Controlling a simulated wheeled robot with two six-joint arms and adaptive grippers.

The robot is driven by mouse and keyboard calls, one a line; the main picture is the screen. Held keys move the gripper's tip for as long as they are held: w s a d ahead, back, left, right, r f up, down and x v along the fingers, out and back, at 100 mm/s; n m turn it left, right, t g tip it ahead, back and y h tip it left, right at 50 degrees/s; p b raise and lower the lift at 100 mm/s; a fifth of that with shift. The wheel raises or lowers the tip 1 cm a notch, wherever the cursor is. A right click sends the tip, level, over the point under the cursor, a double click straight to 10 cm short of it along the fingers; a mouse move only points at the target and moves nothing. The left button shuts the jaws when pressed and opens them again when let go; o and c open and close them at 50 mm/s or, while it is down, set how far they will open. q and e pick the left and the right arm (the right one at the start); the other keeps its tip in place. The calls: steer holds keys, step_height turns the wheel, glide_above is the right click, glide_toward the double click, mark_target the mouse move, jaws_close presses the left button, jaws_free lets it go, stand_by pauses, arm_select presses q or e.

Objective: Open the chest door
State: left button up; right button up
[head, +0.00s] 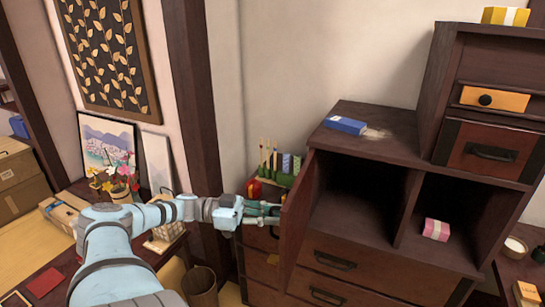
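The dark wooden chest (362,120) stands at the right. Its door (298,212) is hinged at the left side of an upper compartment and stands swung open toward me, seen nearly edge-on. The dark compartment interior shows. My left gripper (274,212) is at the left, outer side of the door, its fingertips by the door panel. I cannot tell whether they touch it, or whether the fingers are open or shut. My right gripper is not in view.
A blue box (345,125) lies on the chest top. A pink box (436,229) sits in the right compartment. Drawers with dark handles (328,260) are below. A waste basket (200,288) stands left of the chest. Small colourful items (281,165) stand behind the gripper.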

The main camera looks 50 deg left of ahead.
arm_select(q)
steer(key=v, duration=1.2)
stand_by(0.3)
